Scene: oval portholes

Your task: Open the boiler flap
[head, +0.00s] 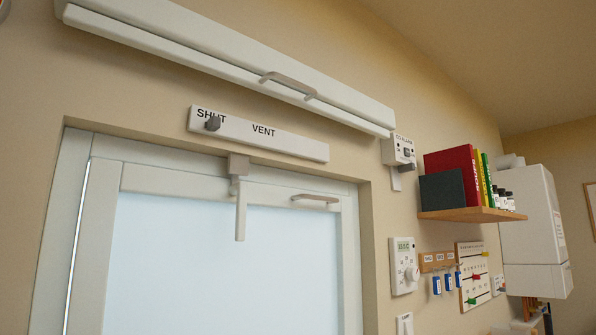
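The white boiler (530,215) hangs on the wall at the far right of the head view, beyond the shelf. A lower white panel, which looks like its flap (540,281), sits at the bottom of the boiler and appears closed. It is small and seen at an angle, so any handle on it cannot be made out. Neither of my grippers is in view.
A wooden shelf (472,215) with books and small bottles juts out before the boiler. A window (225,255) with a handle fills the left. A thermostat (404,266), key hooks (437,262) and a peg board (474,276) are on the wall.

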